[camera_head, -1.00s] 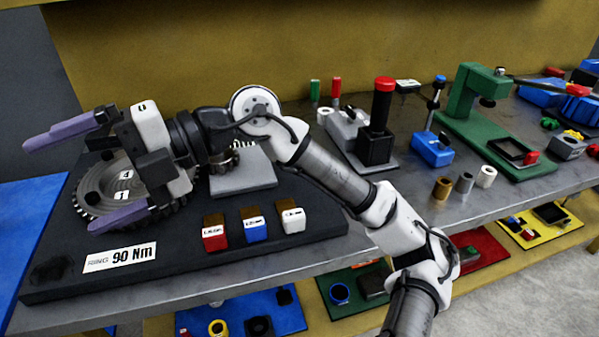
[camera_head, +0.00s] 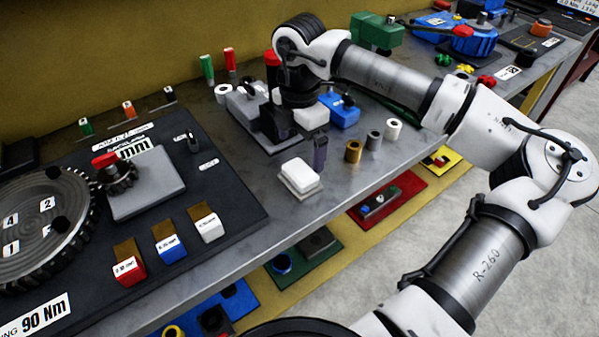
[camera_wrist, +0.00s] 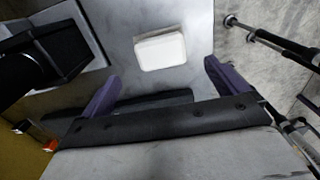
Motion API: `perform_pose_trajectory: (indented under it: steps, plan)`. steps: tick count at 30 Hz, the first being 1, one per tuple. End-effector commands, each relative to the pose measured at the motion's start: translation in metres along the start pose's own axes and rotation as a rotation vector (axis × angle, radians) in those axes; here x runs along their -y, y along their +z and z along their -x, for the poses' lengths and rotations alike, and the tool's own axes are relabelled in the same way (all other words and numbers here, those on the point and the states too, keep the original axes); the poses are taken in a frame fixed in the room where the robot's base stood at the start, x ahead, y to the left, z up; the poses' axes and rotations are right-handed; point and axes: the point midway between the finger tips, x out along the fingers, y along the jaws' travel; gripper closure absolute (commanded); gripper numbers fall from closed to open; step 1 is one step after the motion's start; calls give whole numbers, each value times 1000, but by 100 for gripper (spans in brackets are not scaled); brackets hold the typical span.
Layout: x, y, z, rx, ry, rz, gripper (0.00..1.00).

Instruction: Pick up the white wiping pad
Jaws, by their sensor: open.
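The white wiping pad (camera_head: 299,176) is a pale rounded block lying flat on the grey bench, to the right of the dark fixture board. It also shows in the wrist view (camera_wrist: 160,51), upper middle, lying beyond the gap between my two purple fingers. My gripper (camera_wrist: 160,80) is open and empty, with its fingers spread wider than the pad. Nothing touches the pad that I can see.
Brass, grey and white sleeves (camera_head: 353,150) stand right of the pad. A black and red-topped device (camera_head: 271,70) stands close behind my gripper. Coloured boxes (camera_head: 169,243) sit on the board at left. The bench's front edge (camera_head: 290,232) is near the pad.

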Motion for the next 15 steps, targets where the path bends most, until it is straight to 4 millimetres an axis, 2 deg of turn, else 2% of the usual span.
perform_pose_trajectory:
  steps: [3, 11, 15]
  plan:
    - [0, 0, -17, -3, 0, 0, 2]
    - [0, -1, -35, -5, 2, 2, 2]
    - [2, -2, -54, -6, 0, 3, 2]
